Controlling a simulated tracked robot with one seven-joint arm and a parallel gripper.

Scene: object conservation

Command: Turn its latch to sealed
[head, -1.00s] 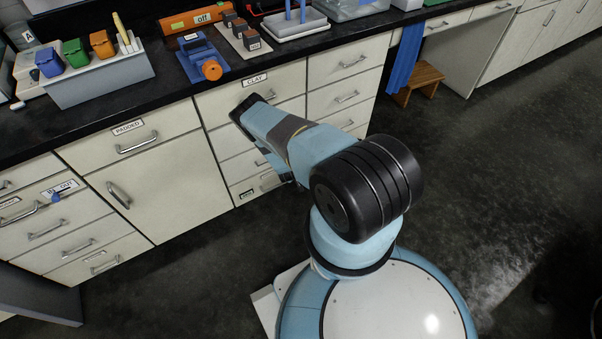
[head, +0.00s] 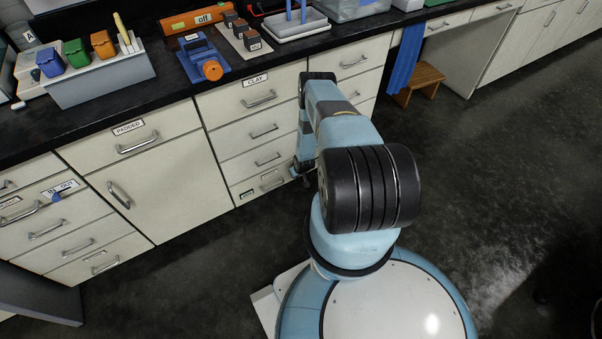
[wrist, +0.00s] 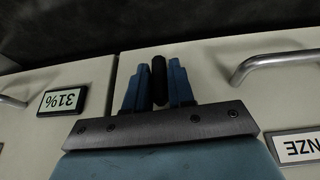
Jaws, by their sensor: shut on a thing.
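In the wrist view my gripper (wrist: 159,66) has its two blue fingers closed on a short black bar (wrist: 158,82), in front of a cream cabinet face. What the bar belongs to is hidden behind the gripper. A small blue latch-like piece (head: 57,196) sits beside a label on a drawer at the far left, well away from my gripper. The label is too small to read surely.
The wrist view shows a dark "31%" display (wrist: 63,100), a metal handle (wrist: 262,66) and a label ending in "NZE" (wrist: 298,147), upside down. The black counter (head: 110,104) carries bins and devices. A wooden stool (head: 424,76) stands right. The floor (head: 500,170) is clear.

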